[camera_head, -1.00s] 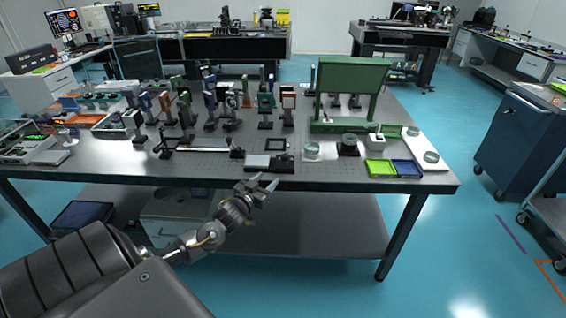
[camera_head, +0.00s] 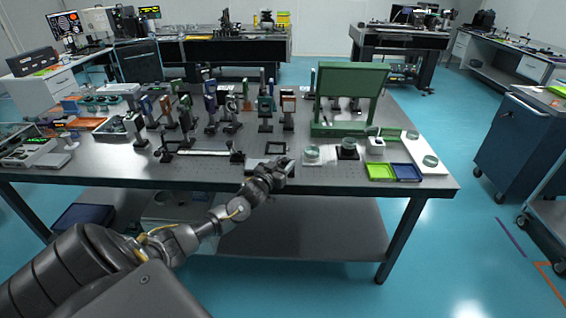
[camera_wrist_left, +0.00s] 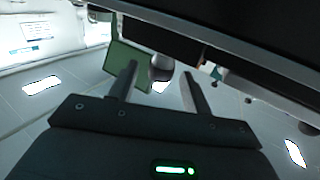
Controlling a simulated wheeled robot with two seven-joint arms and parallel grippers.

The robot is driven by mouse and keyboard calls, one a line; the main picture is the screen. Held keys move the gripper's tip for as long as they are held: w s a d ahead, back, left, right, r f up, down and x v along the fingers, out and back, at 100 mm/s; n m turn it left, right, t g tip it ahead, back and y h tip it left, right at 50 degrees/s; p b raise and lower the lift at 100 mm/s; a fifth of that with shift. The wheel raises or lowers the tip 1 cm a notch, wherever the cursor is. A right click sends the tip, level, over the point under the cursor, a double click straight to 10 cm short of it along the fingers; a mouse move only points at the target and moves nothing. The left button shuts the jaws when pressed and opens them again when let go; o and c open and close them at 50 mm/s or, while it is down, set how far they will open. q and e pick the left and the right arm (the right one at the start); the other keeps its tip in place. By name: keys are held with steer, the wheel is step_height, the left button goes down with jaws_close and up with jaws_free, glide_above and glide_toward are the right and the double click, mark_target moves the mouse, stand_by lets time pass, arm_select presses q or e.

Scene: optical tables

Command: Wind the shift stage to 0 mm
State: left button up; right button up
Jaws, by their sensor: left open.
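The shift stage (camera_head: 256,165) is a dark, low block at the front edge of the optical table, mostly hidden behind my left gripper (camera_head: 284,165) in the head view. In the left wrist view, my open left gripper (camera_wrist_left: 160,70) has its two dark fingers spread. A grey rounded knob (camera_wrist_left: 161,68) shows between the fingertips, under a long dark body (camera_wrist_left: 240,62). I cannot tell whether the fingers touch the knob. The stage's scale cannot be read. My right gripper is not in view.
Several mounted optics stand behind the stage on the table (camera_head: 330,180). A green board (camera_head: 350,82) stands to the right, and it also shows in the wrist view (camera_wrist_left: 128,62). Green (camera_head: 380,172) and blue (camera_head: 406,172) trays lie at the front right. The floor before the table is clear.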

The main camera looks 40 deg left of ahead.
arm_select(q)
steer(key=shift+w, duration=0.25)
steer(key=c, duration=1)
steer(key=shift+y, duration=0.3)
